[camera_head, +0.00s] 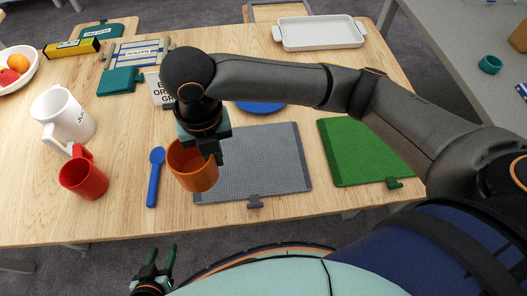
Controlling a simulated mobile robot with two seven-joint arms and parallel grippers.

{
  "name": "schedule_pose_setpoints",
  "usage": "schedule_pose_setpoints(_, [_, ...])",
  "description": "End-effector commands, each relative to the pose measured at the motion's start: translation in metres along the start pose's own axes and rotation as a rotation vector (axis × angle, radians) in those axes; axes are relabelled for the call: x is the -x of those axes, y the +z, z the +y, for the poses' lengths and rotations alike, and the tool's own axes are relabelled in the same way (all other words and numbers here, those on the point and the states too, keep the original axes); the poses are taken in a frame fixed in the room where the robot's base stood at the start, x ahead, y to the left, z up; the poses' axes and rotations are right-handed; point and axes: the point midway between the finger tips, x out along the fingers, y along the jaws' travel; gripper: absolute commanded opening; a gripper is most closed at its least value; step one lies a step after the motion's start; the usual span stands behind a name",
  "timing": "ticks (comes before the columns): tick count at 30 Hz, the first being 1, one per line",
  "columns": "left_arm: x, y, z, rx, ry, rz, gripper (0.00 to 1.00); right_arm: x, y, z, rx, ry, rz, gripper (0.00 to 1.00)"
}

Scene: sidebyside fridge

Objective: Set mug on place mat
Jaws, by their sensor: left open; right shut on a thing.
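My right gripper (212,150) reaches in from the right and is shut on an orange mug (192,174), at its upper right side. The mug is roughly upright and overlaps the left edge of the grey place mat (268,165). I cannot tell whether its base touches the mat or the table. The gripper hides part of the mug's rim and its handle. A green place mat (365,152) lies further right. My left gripper (156,262) is open and empty, in front of the table's near edge.
A blue spoon (153,180) lies just left of the orange mug. A red mug (84,178) and a white mug (66,114) stand further left. A blue plate (260,107) is partly hidden behind my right arm. A white tray (320,33) sits at the back.

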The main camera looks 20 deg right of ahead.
Motion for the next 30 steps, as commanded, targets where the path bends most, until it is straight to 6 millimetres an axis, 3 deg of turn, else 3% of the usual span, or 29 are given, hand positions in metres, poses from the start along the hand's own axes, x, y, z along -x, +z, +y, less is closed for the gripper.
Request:
schedule_pose_setpoints(5, [0.000,0.000,0.000,0.000,-0.001,-0.001,0.50,-0.003,0.005,-0.005,-0.004,-0.001,0.000,0.00])
schedule_pose_setpoints(16, [-0.001,0.002,-0.001,0.000,-0.001,-0.002,0.50,-0.040,0.050,-0.077,-0.010,-0.003,0.001,0.00])
schedule_pose_setpoints(19, [-0.003,0.004,-0.001,0.000,-0.001,-0.002,0.50,-0.061,0.058,-0.091,-0.008,-0.003,0.003,0.00])
schedule_pose_setpoints(24, [-0.004,0.006,-0.001,0.000,-0.001,-0.002,0.50,-0.083,0.069,-0.106,-0.003,-0.001,0.001,0.00])
schedule_pose_setpoints(30, [-0.005,0.006,-0.001,0.000,-0.001,-0.002,0.50,-0.092,0.074,-0.113,-0.001,0.000,-0.001,0.00])
